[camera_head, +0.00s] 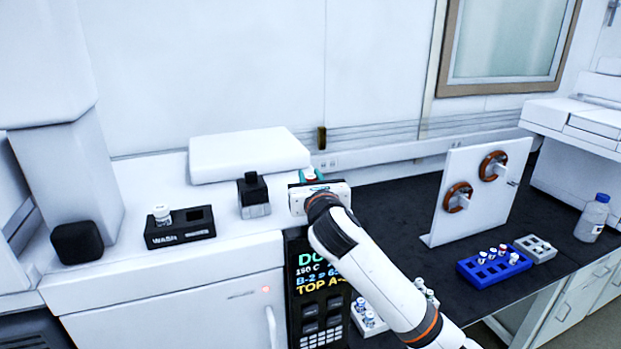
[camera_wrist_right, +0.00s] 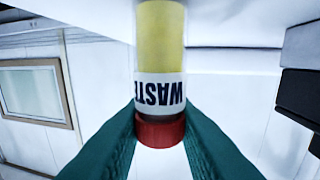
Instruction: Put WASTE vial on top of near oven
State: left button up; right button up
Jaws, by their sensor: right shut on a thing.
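The WASTE vial (camera_wrist_right: 160,90) has a yellow body, a white label reading WASTE and a red cap. In the right wrist view my right gripper (camera_wrist_right: 158,132) is shut on it at the red cap, one green finger on each side. In the head view my right gripper (camera_head: 309,176) is over the right part of the near oven's top, and only a bit of red cap shows between its fingers. The near oven (camera_head: 190,300) is the white unit with a black display panel. Whether the vial touches the oven top cannot be told. My left gripper is out of view.
A black WASH holder (camera_head: 180,238) has a white-capped vial (camera_head: 162,216) in its left slot and an empty right slot. A black-topped block (camera_head: 254,195) stands just left of my gripper. A white slab (camera_head: 250,155) lies behind. A blue rack (camera_head: 490,268) stands on the dark bench.

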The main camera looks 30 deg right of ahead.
jog(key=shift+s, duration=0.15)
jog(key=shift+a, duration=0.1)
jog(key=shift+f, duration=0.15)
jog(key=o, duration=1)
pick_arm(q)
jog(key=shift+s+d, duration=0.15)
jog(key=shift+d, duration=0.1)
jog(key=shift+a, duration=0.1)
pick_arm(e)
jog(key=shift+s+a, duration=0.15)
jog(key=shift+s, duration=0.25)
pick_arm(q)
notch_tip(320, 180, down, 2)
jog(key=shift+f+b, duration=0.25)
jog(key=shift+b, duration=1)
pick_arm(e)
jog(key=v, duration=1.1)
